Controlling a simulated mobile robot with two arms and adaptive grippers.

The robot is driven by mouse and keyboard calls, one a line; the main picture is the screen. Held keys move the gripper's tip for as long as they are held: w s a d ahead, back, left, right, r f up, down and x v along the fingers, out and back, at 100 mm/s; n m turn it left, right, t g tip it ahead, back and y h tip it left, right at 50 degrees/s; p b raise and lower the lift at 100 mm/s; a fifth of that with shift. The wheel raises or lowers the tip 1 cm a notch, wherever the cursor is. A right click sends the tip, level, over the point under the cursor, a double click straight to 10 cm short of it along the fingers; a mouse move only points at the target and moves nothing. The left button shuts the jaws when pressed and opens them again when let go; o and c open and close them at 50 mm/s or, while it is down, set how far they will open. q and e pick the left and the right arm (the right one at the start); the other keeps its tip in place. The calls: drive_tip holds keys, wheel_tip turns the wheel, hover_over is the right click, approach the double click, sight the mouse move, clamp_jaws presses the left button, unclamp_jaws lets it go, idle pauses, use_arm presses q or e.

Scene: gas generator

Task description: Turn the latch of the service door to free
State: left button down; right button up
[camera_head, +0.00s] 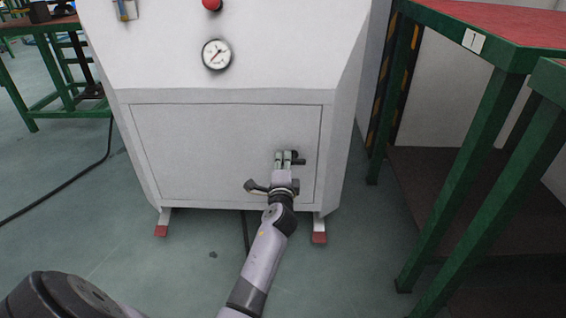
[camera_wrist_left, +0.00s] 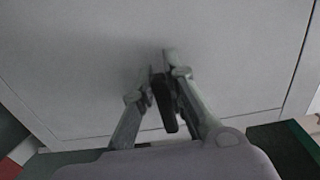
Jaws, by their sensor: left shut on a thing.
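The service door (camera_head: 215,150) is a flat panel low on the front of the white cabinet, and it looks closed. It also fills most of the left wrist view (camera_wrist_left: 230,60). The latch is a small black handle (camera_head: 299,161) near the door's right edge. In the left wrist view the dark latch (camera_wrist_left: 163,103) stands between the fingers. My left gripper (camera_head: 285,160) is shut on the latch, its fingers on both sides of it. The fingers partly hide the latch in the head view. My right gripper is not in view.
A pressure gauge (camera_head: 216,55) and a red knob (camera_head: 212,4) are above the door. A green table frame (camera_head: 480,150) stands close on the right. A green workbench (camera_head: 60,90) is at the far left. A black cable (camera_head: 75,185) lies on the floor.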

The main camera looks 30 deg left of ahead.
use_arm(q)
drive_tip(key=shift+f, duration=0.1)
drive_tip(key=c, duration=1.6)
unclamp_jaws()
drive_tip(key=v, duration=0.7)
drive_tip(key=shift+s, duration=0.25)
drive_tip(key=shift+d, duration=0.1)
